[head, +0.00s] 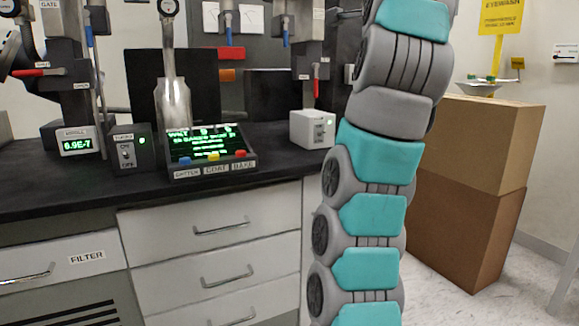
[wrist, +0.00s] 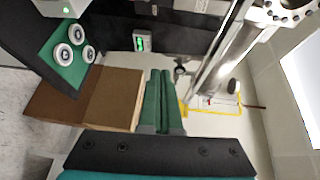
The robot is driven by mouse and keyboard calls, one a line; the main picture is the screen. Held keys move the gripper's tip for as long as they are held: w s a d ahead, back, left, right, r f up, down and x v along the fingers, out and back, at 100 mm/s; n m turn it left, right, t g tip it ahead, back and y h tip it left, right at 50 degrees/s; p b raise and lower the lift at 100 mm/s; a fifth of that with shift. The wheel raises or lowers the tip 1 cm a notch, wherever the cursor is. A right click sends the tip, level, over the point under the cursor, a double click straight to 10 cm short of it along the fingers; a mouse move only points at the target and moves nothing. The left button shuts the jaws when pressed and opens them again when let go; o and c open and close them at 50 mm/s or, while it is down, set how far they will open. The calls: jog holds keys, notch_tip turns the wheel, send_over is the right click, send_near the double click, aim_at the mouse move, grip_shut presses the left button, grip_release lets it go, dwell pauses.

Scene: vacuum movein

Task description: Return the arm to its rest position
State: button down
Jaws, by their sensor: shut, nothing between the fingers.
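My arm, grey with teal panels, rises upright through the right-centre of the head view and runs out of the top edge. My gripper is outside the head view. In the wrist view, my gripper (wrist: 157,74) shows as two dark green fingers lying side by side, shut with nothing between them. They appear over brown boxes and pale floor or wall, touching nothing that I can make out.
A black bench (head: 255,142) with white drawers carries a control box (head: 210,152), a readout (head: 76,142) and a small white box (head: 312,129). Bare floor shows between.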

jog(key=w+a+f+n+g+y, duration=0.1)
jog(key=a+f+n+g+y, duration=0.15)
jog(key=f+n+g, duration=0.65)
jog(key=s+a+f+n, duration=0.15)
jog(key=s+f, duration=0.25)
jog(key=f, duration=0.4)
jog(key=s+a+f+n, duration=0.1)
jog(key=s+f+n, duration=0.1)
jog(key=s+f, duration=0.45)
jog(key=s+d+f+n+g, duration=0.1)
jog(key=s+f+n+g, duration=0.1)
jog(key=s+f, duration=0.9)
jog(key=s+d+f+n+g+h, duration=0.1)
jog(key=s+f+g, duration=0.3)
jog(key=s+f, duration=0.7)
jog(key=s+d+f+n+g, duration=0.1)
jog(key=s+f+n+g, duration=0.2)
jog(key=s+f, duration=0.8)
jog(key=s, duration=0.5)
jog(key=shift+d+f+g+p, duration=0.3)
jog(key=shift+d+g+p, duration=0.1)
